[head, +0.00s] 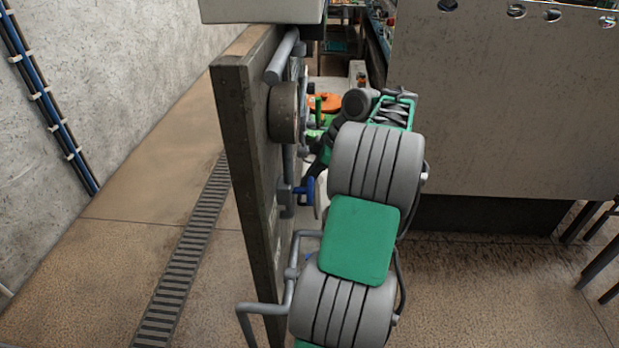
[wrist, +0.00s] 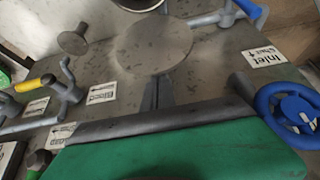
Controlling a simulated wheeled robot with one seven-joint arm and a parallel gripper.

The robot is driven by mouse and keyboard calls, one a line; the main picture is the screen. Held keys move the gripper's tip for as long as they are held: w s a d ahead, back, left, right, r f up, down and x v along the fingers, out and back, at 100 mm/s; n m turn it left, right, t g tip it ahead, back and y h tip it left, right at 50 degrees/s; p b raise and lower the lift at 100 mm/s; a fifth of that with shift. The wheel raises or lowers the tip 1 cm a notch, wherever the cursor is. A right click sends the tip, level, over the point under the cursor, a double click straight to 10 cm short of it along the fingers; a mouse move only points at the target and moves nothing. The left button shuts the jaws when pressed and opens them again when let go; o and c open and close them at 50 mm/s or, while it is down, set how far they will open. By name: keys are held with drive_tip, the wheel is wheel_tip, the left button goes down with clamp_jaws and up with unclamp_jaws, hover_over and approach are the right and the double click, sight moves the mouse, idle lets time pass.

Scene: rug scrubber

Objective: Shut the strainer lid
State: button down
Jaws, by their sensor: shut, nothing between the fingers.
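My gripper (wrist: 153,92) shows in the wrist view as two narrow dark fingers, shut together and empty. They point up the picture, just below a round grey disc (wrist: 152,47) on the panel. I cannot tell whether they touch it. This may be the strainer's face or lid. In the head view a round drum (head: 284,112) stands out from the upper part of the panel (head: 250,165), seen from the side. Which part is the lid, and how far it is open, is unclear. My own arm hides the gripper in the head view.
A blue handwheel (wrist: 294,110) sits right of my gripper in the wrist view, beside an inlet label (wrist: 265,57). A yellow-handled valve (wrist: 36,84) and pipes are at left. In the head view, clear floor with a drain grate (head: 185,255) lies left of the panel.

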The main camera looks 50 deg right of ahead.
drive_tip(key=shift+s+d+f+b, duration=0.25)
drive_tip(key=shift+s+d+f, duration=0.85)
drive_tip(key=shift+s, duration=0.25)
drive_tip(key=shift+s+d+f+b, duration=0.25)
drive_tip(key=shift+s+d+f, duration=0.75)
drive_tip(key=shift+s, duration=0.4)
drive_tip(key=shift+s+d+f+b, duration=0.25)
drive_tip(key=shift+s+d+f, duration=0.85)
drive_tip(key=shift+s, duration=0.25)
drive_tip(key=shift+r, duration=0.15)
wheel_tip(320, 180, up, 9)
drive_tip(key=s+d+p, duration=0.1)
drive_tip(key=p, duration=0.9)
drive_tip(key=shift+s+d, duration=0.2)
drive_tip(key=shift+s, duration=0.1)
